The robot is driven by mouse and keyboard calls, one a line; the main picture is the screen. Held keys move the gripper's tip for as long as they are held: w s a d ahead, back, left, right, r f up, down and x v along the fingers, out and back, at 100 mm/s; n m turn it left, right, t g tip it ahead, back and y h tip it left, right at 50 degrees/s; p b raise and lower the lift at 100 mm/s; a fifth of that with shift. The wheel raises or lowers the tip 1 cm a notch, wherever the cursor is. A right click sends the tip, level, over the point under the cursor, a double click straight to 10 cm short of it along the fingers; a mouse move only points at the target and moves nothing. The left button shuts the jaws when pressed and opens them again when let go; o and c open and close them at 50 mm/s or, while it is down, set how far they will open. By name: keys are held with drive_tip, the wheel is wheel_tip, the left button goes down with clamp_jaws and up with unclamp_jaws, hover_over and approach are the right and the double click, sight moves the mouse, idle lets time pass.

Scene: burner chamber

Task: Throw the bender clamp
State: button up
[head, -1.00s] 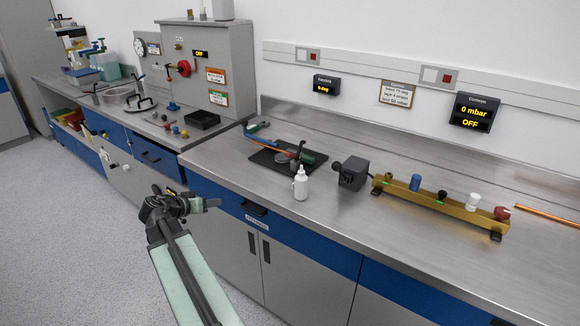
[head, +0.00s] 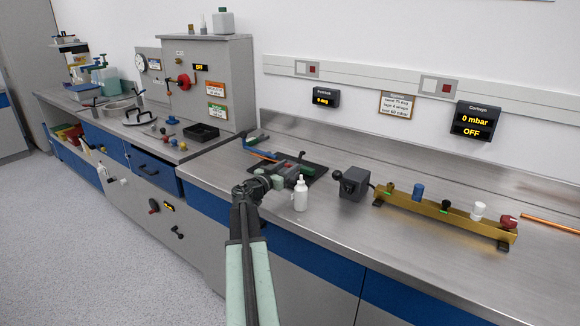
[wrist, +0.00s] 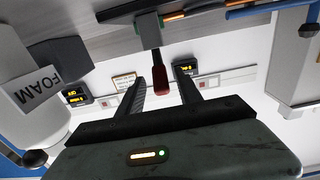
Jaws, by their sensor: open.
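The bender stands on a black base plate (head: 318,174) on the bench, with a blue lever (head: 256,148) and a copper tube (head: 262,156). My gripper (head: 292,181) is open at the near side of the bender and hides part of it in the head view. The copper tube (wrist: 176,16) and the blue lever (wrist: 262,8) show at the top.
A white bottle (head: 300,196) stands close to the right of my gripper; its FOAM label (wrist: 40,90) shows large in the wrist view. A dark grey box (head: 352,184) and a brass manifold (head: 440,212) stand farther right. A black tray (head: 201,133) is at left.

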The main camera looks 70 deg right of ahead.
drive_tip(key=shift+s+d, duration=0.15)
drive_tip(key=shift+d, duration=0.45)
clamp_jaws()
drive_tip(key=shift+s+a+f, duration=0.1)
idle(0.8)
